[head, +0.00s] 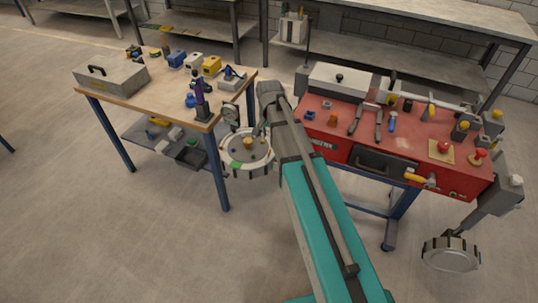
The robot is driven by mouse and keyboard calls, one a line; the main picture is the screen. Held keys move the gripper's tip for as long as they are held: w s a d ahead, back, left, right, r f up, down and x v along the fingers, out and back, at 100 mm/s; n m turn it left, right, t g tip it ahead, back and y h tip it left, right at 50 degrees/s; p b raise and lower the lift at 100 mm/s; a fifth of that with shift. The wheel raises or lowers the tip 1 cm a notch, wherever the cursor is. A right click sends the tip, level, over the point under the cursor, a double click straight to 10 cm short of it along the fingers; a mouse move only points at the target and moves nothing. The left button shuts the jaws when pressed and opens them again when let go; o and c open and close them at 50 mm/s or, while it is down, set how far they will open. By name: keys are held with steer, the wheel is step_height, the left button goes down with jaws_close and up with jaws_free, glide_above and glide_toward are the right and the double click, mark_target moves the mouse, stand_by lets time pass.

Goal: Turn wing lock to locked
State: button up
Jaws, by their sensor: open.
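My arm reaches up from the bottom of the head view, and my gripper (259,131) hangs at its far end, between the wooden table and the red bench. It is open, though its fingers are small and partly hidden by the arm. A yellow handle (415,178) sticks out from the red bench's front right. I cannot tell which part is the wing lock, or whether it is locked.
The wooden table (160,92) at left holds a grey toolbox (110,76) and several small fixtures. The red bench (325,139) at right carries tools, a red button (443,147) and a drawer. The foreground floor is clear.

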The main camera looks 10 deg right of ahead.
mark_target(268, 156)
steer(key=shift+f+b, duration=3.95)
steer(key=shift+f, duration=0.3)
jaws_close()
